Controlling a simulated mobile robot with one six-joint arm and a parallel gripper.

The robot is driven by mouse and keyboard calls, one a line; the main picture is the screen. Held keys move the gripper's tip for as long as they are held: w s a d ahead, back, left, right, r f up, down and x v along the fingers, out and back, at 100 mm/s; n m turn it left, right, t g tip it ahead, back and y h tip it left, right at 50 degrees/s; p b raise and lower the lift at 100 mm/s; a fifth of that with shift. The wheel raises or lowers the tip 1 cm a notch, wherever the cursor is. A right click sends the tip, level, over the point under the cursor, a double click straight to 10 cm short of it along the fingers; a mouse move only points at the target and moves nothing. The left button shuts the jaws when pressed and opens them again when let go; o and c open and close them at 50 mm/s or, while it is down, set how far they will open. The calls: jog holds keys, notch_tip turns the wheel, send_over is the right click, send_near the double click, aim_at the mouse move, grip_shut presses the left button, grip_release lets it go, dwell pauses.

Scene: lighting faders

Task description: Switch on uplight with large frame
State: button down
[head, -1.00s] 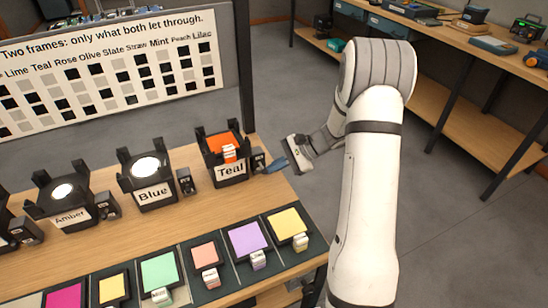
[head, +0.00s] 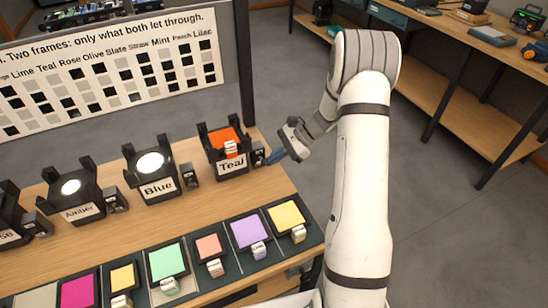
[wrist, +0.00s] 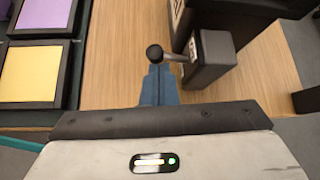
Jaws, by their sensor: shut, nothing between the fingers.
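The Teal uplight (head: 232,169) stands at the right end of the row on the wooden bench, with an orange frame (head: 224,137) bearing a white tag on it. Its small dark switch box (head: 258,154) is at its right. In the wrist view the box (wrist: 208,66) has a lever with a black ball knob (wrist: 154,52) pointing left. My gripper (head: 271,160) is shut and empty beside this box. Its blue fingertips (wrist: 158,75) lie just below the knob in the wrist view; I cannot tell whether they touch it.
The Blue uplight (head: 158,187) and the Amber uplight (head: 82,212) stand to the left, with pale bright discs. Coloured frames, including lilac (head: 246,231) and yellow (head: 286,214), lie along the bench front. A chart board (head: 110,75) stands behind. Open floor lies to the right.

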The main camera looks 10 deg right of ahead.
jog(key=shift+w+r+p, duration=0.1)
jog(key=shift+r+p, duration=0.4)
jog(key=shift+r, duration=0.3)
jog(key=shift+w, duration=0.1)
jog(key=shift+r, duration=0.3)
jog(key=p+v, duration=0.4)
jog(key=v, duration=0.5)
jog(key=shift+d+f, duration=0.3)
jog(key=shift+d, duration=0.15)
jog(key=shift+w, duration=0.15)
